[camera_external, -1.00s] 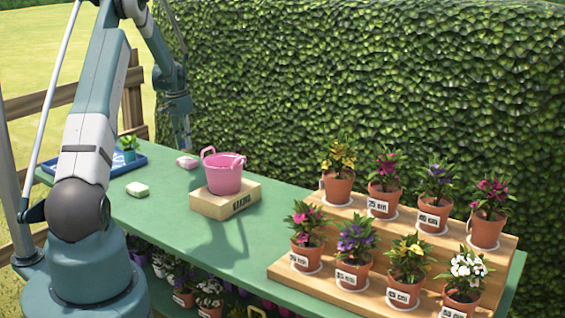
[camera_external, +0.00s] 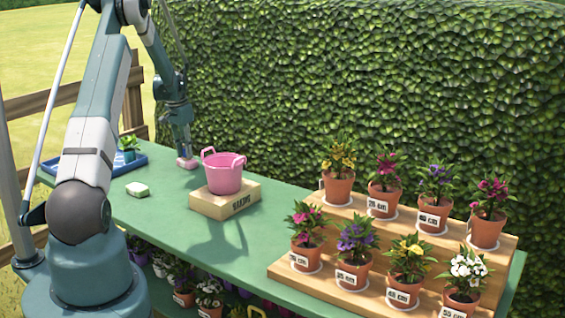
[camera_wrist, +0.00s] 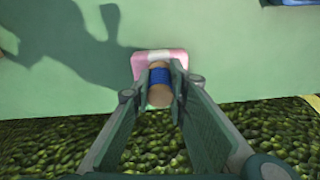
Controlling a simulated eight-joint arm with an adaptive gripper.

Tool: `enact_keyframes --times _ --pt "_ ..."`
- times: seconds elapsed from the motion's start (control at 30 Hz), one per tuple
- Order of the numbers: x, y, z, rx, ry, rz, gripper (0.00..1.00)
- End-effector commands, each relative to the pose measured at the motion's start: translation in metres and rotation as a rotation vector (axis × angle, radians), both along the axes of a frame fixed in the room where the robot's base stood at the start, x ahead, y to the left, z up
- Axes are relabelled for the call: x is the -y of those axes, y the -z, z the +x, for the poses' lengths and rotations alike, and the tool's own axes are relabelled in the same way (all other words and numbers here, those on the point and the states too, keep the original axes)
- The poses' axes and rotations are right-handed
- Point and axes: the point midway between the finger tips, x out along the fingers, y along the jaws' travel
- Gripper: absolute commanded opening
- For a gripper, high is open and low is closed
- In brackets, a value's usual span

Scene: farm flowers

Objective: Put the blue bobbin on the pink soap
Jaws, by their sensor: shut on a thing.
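In the wrist view my gripper (camera_wrist: 160,90) is shut on the blue bobbin (camera_wrist: 160,76), a blue band between tan ends. The pink soap (camera_wrist: 140,66), with a pale band across it, lies on the green table right under the bobbin and is partly hidden by it. I cannot tell whether the bobbin touches the soap. In the external view my gripper (camera_external: 182,150) is low over the pink soap (camera_external: 187,163); the bobbin is too small to make out there.
A pink bucket (camera_external: 224,175) stands on a wooden block (camera_external: 215,207) to the right. A pale green soap (camera_external: 137,189) lies to the left. A blue tray (camera_external: 82,162) holds a small potted plant (camera_external: 128,146). Potted flowers stand on a wooden stepped stand (camera_external: 420,285). A hedge (camera_external: 350,80) borders the table.

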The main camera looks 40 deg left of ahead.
Motion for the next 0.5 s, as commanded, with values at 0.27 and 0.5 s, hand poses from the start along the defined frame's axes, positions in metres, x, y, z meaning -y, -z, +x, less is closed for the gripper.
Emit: enact_keyframes --times 0.27,0.5 --pt "0.0 0.003 0.0 0.0 0.0 0.0 0.27" --pt "0.0 0.0029 0.0 0.0 0.0 0.0 0.31"
